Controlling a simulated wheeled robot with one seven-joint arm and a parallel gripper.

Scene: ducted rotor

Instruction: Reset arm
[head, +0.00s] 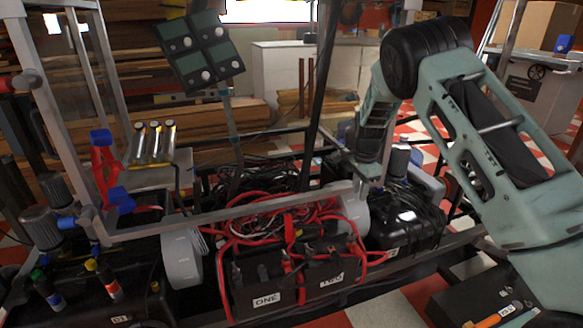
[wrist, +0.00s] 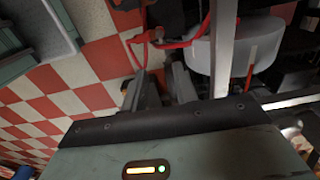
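My arm comes in from the right of the head view and bends down over the cart of machinery. My gripper (head: 364,182) points down, close to the metal frame bar and the white cylinder (head: 354,208). In the wrist view two dark grey fingers (wrist: 164,88) sit close together beside a metal bar (wrist: 222,45). Whether a gap lies between their tips is not clear. No held object shows between them.
Below the gripper are black battery boxes (head: 291,281) with red cables and a black case (head: 405,222). A tilted dark panel (head: 198,50) stands on a pole behind. A red-and-blue clamp (head: 106,172) is at the left. Tools lie on a black box (head: 470,298) at lower right.

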